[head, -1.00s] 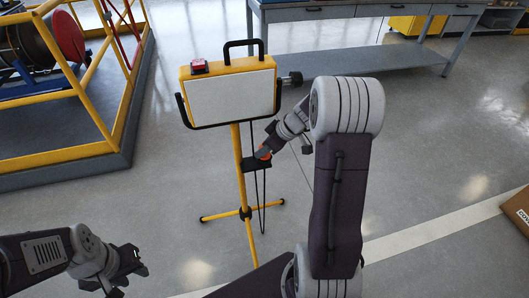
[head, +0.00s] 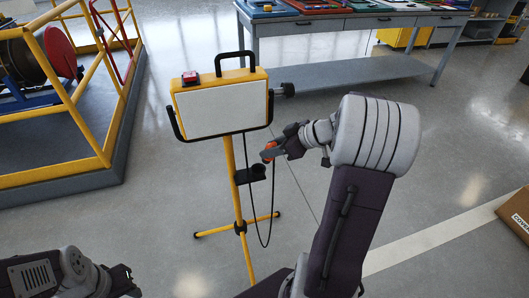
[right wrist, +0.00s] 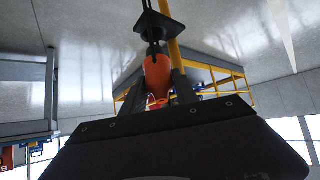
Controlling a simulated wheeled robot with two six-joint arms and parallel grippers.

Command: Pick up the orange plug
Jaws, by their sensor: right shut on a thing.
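The orange plug (head: 269,149) is in my right gripper (head: 276,150), to the right of the yellow work light stand. It also shows in the right wrist view (right wrist: 157,76), between the two dark fingers. My right gripper is shut on it and holds it above a small black holder (head: 250,174) on the stand's pole, clear of it. A black cable (head: 270,215) hangs in a loop below the plug. My left gripper (head: 125,280) is low at the left edge; its fingers are too small and dark to judge.
The work light (head: 221,101) has a white panel and red switch on a yellow tripod (head: 240,230). A yellow-railed platform (head: 60,180) stands at left. A grey workbench (head: 350,22) is behind. A cardboard box (head: 516,212) lies at right. Floor between is open.

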